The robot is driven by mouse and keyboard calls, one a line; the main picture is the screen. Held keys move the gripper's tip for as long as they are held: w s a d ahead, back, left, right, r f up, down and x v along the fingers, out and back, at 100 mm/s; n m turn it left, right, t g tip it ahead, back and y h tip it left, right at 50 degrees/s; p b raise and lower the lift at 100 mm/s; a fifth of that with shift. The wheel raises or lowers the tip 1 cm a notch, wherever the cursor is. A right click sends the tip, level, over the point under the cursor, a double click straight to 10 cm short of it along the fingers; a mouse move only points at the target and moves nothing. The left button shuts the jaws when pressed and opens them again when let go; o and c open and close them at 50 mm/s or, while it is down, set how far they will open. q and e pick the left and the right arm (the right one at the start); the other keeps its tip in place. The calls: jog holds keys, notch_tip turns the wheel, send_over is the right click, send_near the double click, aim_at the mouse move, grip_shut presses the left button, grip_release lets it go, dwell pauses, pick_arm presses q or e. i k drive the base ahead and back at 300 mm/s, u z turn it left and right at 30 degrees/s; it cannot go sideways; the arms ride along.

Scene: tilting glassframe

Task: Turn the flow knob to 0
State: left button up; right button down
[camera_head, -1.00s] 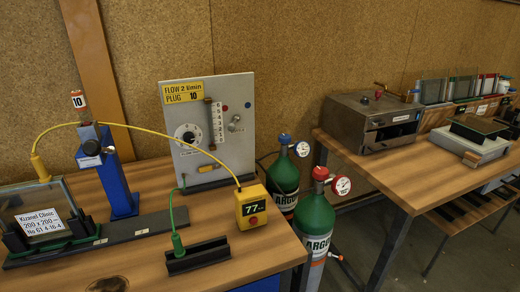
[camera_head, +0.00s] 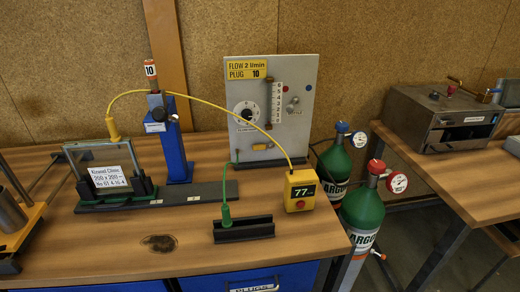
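The flow knob is a round dial (camera_head: 246,113) with a dark centre and pale scale ring. It sits on the left part of a grey upright panel (camera_head: 300,72). I cannot read its setting at this size. A yellow label (camera_head: 247,69) above it reads "FLOW 2 l/min, PLUG 10". A flow tube with a number scale (camera_head: 276,104) stands right of the dial. A yellow cable passes in front of the panel near the dial. Neither of my grippers shows in the view.
On the wooden bench (camera_head: 110,240) stand a blue post (camera_head: 173,150), a framed glass pane (camera_head: 78,165), a yellow meter reading 77 (camera_head: 301,190) and a black slotted block (camera_head: 243,230). Green argon cylinders (camera_head: 363,212) stand right of the bench. A second table (camera_head: 420,170) holds a metal box (camera_head: 440,120).

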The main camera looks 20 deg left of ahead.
aim_at(246, 115)
jog(key=k, duration=0.5)
jog(key=u, duration=1.65)
jog(key=i, duration=0.35)
jog(key=z, duration=0.15)
